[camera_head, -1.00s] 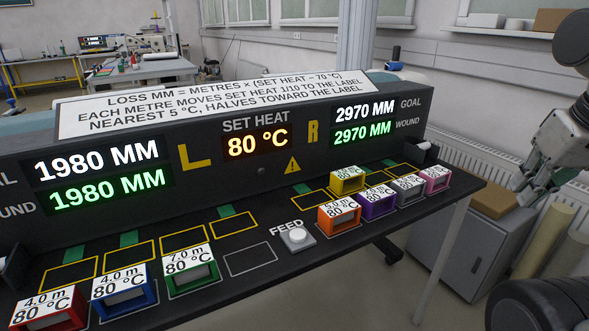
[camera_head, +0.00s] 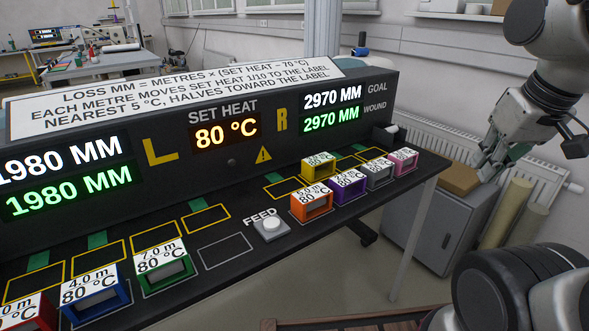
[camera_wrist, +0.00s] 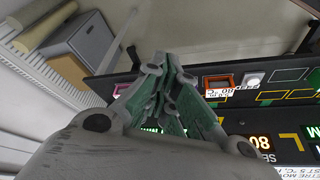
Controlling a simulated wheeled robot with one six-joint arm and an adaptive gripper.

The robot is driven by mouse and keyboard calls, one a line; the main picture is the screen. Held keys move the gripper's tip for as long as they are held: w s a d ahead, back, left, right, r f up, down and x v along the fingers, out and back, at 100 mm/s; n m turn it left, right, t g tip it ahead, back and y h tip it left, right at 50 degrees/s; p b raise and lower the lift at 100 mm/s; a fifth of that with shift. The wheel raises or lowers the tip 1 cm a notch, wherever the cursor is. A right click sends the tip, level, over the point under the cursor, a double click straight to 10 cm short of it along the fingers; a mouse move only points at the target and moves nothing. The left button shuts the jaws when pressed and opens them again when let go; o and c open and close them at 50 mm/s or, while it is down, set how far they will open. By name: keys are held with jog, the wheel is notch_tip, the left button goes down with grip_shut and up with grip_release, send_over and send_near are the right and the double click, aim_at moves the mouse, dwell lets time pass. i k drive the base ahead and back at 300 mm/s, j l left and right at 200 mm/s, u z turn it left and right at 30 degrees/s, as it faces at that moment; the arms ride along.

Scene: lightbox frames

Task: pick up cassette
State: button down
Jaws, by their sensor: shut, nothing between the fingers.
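Several coloured cassettes with white labels stand on the dark bench. On the left are a red (camera_head: 22,322), a blue (camera_head: 92,298) and a green cassette (camera_head: 163,272). On the right, an orange (camera_head: 312,206), a purple (camera_head: 349,190), a grey (camera_head: 380,177) and a pink cassette (camera_head: 404,162) form the front row. A yellow cassette (camera_head: 319,168) stands behind them in a yellow-outlined slot. My gripper (camera_head: 484,168) is shut and empty, right of the bench and apart from every cassette. Its closed fingers also show in the wrist view (camera_wrist: 166,70), hiding part of the bench.
The bench panel shows set heat 80 °C (camera_head: 226,132), with goal and wound readings equal on both sides. A FEED button (camera_head: 271,226) sits mid-bench. An empty grey-outlined slot (camera_head: 224,250) lies left of it. A grey cabinet (camera_head: 440,215) stands beyond the bench's right end.

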aim_at(318, 167)
jog(key=i+l+u, duration=0.4)
jog(key=l, duration=0.15)
jog(key=i+l+u, duration=0.2)
jog(key=l, duration=0.15)
jog(key=l+u, duration=0.2)
jog(key=i+l+u, duration=0.2)
jog(key=l, duration=0.25)
jog(key=k, duration=0.1)
